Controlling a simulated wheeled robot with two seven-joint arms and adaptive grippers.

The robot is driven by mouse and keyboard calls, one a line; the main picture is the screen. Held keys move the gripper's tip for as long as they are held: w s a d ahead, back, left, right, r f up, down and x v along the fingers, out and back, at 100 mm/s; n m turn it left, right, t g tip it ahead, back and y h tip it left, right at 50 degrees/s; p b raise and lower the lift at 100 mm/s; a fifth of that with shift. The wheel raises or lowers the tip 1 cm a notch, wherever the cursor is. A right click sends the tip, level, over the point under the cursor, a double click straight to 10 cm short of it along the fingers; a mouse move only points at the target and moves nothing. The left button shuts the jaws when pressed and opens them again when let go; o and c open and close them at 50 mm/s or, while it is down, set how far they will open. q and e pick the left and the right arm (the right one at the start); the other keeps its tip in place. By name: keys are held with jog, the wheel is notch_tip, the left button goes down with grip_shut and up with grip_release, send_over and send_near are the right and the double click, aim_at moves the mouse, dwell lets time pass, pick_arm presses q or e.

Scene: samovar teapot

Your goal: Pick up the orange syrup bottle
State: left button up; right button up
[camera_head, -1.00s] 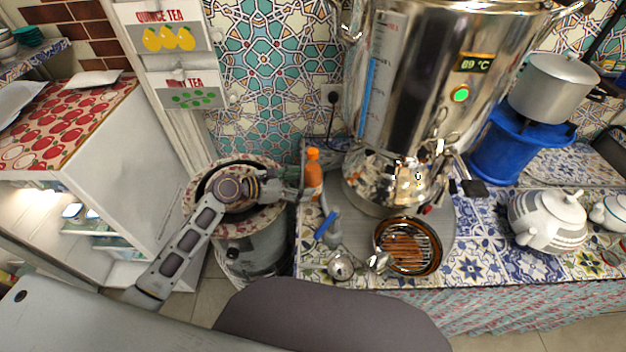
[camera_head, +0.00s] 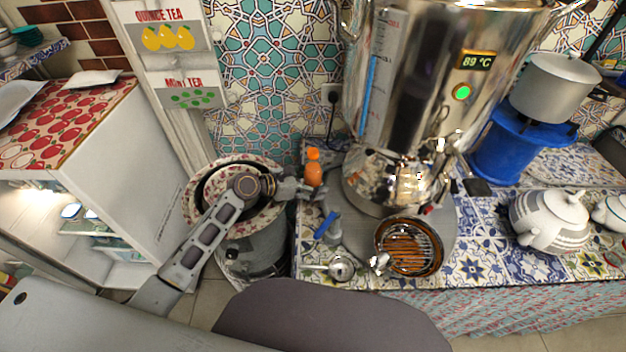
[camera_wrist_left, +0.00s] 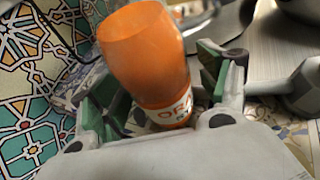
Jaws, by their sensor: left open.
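The orange syrup bottle (camera_head: 313,170) stands upright on the tiled counter, left of the big steel samovar (camera_head: 400,100). In the left wrist view the bottle (camera_wrist_left: 150,55), with a white label, stands between the two finger pads of my left gripper (camera_wrist_left: 160,95). The gripper is open, with a finger on each side of the bottle. In the head view my left gripper (camera_head: 308,190) is at the bottle's lower part, reaching in from the left. Whether the pads touch the bottle is hard to tell. My right gripper is not in view.
A blue-handled tap (camera_head: 327,226) is close in front of the bottle. A metal strainer (camera_head: 341,268) and a round grill tray (camera_head: 437,262) sit nearer the counter edge. White teapots (camera_head: 545,222) stand at right.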

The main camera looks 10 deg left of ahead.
pick_arm(q)
jog(key=shift+c, duration=1.7)
jog(key=c, duration=1)
jog(key=shift+r, duration=0.1)
jog(key=shift+c, duration=0.6)
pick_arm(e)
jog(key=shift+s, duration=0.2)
